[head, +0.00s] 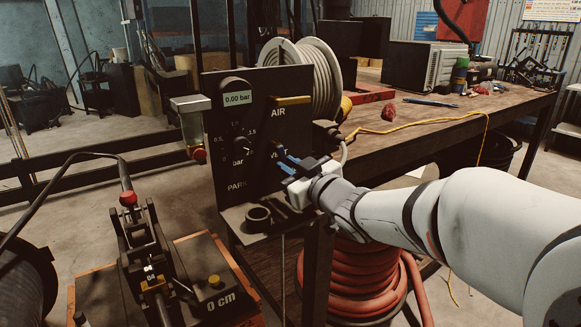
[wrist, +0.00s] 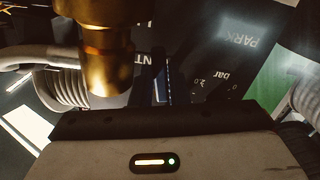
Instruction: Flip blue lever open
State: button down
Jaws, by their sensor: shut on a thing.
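The blue lever (head: 282,153) is on the black panel (head: 228,183), right of the dial, and is mostly covered by my gripper. My gripper (head: 289,163) reaches in from the right, with its dark fingers shut on the lever. In the wrist view a narrow strip of the blue lever (wrist: 161,86) shows beyond the gripper body. The fingertips are hard to make out there, and the lever's exact angle is unclear.
The gauge (head: 236,98) reads 0.00 bar. A brass fitting (wrist: 100,55) is close to the wrist camera. A hose reel (head: 312,75) stands behind the panel, a crimping tool (head: 147,245) at lower left.

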jog(key=shift+s+a+r+m+p, duration=0.15)
jog(key=shift+a+m+p, duration=0.1)
jog(key=shift+m+p, duration=0.6)
jog(key=shift+s+a+f+m, duration=0.1)
jog(key=shift+a+f+m, duration=0.1)
jog(key=shift+m, duration=0.55)
jog(key=c, duration=1.4)
grip_release()
jog(key=p+v, duration=0.1)
jog(key=v, duration=0.5)
jog(key=shift+s+d+r+p, duration=0.1)
jog(key=shift+s+d+p, duration=0.1)
jog(key=shift+d+p, duration=0.1)
jog(key=shift+s+d, duration=0.3)
jog(key=shift+s, duration=0.25)
